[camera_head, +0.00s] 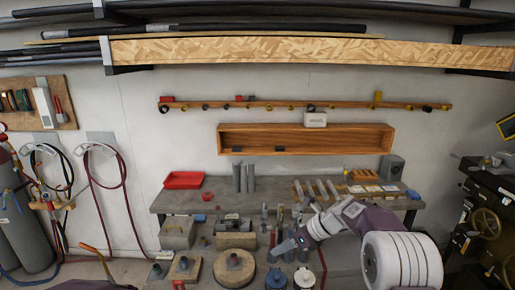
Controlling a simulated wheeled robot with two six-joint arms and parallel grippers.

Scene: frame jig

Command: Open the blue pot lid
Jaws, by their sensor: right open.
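A small blue round pot (276,279) stands near the bottom edge of the head view, right of centre. It is small in the picture, and I cannot tell its lid from its body. My right gripper (278,253) reaches in from the right and sits just above the blue pot in the picture, pointing left and down. It is open, and I see nothing held in it. I cannot tell how far apart it and the pot are. My left gripper is not in view.
A white round pot (304,278) stands close to the right of the blue one. The grey workbench (222,201) behind holds a red tray (184,180), grey cylinders (243,178) and upright tools.

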